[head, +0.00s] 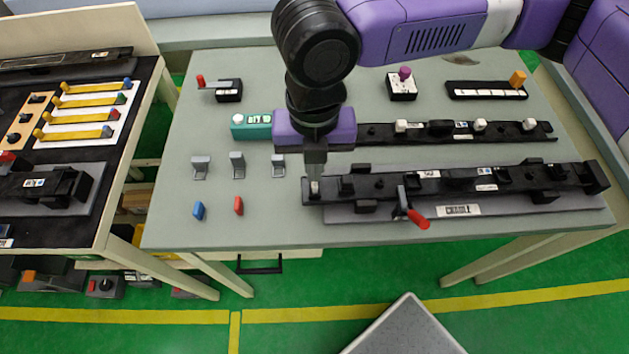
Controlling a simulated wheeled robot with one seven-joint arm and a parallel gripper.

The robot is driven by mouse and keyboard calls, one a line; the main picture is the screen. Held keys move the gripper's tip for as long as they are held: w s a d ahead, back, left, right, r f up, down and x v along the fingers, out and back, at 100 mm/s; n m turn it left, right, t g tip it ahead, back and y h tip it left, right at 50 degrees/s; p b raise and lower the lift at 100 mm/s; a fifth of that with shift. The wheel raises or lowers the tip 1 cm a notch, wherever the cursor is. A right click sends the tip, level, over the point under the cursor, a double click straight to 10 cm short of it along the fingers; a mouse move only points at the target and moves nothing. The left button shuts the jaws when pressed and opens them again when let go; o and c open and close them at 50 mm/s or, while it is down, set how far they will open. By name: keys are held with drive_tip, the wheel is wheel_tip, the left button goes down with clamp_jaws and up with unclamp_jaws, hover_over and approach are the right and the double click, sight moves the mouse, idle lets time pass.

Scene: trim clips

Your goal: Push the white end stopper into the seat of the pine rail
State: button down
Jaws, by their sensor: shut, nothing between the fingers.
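My gripper (316,172) points straight down, with its fingers together, at the left end of the front rail. A small white piece (314,187), which looks like the end stopper, stands at that rail end directly below the fingertips. The fingertips seem to touch it or sit just above it; I cannot tell which. How deep it sits is too small to see. The front rail (460,182) is long and black with pale labels, not pine-coloured. It lies on a grey base plate (540,207). A second black rail (450,131) with several white pieces lies behind it, partly hidden by my arm.
A red-handled clamp (412,214) stands at the front rail's near side. Grey brackets (237,165), a blue piece (198,210) and a red piece (238,205) lie to the left. A teal box (251,126) is beside my wrist.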

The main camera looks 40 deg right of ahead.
drive_tip(key=shift+f+b, duration=0.35)
drive_tip(key=shift+f, duration=0.15)
idle(0.4)
idle(0.3)
wheel_tip(320, 180, up, 7)
drive_tip(key=p, duration=0.6)
idle(0.7)
